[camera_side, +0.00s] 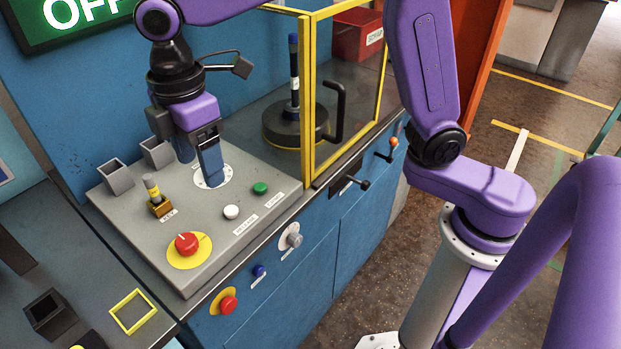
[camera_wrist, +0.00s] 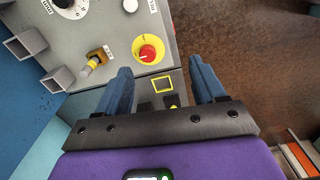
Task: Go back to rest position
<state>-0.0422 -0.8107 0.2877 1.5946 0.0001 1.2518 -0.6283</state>
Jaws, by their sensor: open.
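My gripper (camera_side: 199,167) hangs, fingers down, over the grey control panel (camera_side: 135,223) in the side view. In the wrist view its two blue fingers (camera_wrist: 162,85) are spread wide apart with nothing between them. The gap looks past the panel's edge towards a yellow square outline (camera_wrist: 163,84). In the side view one finger overlaps a white round dial plate (camera_side: 226,182); whether it touches cannot be told. My purple arm reaches in from the right and over the top.
A yellow-framed glass enclosure (camera_side: 307,95) with a black-based upright piece (camera_side: 291,125) stands behind right. A green OFF sign (camera_side: 78,14) hangs upper left.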

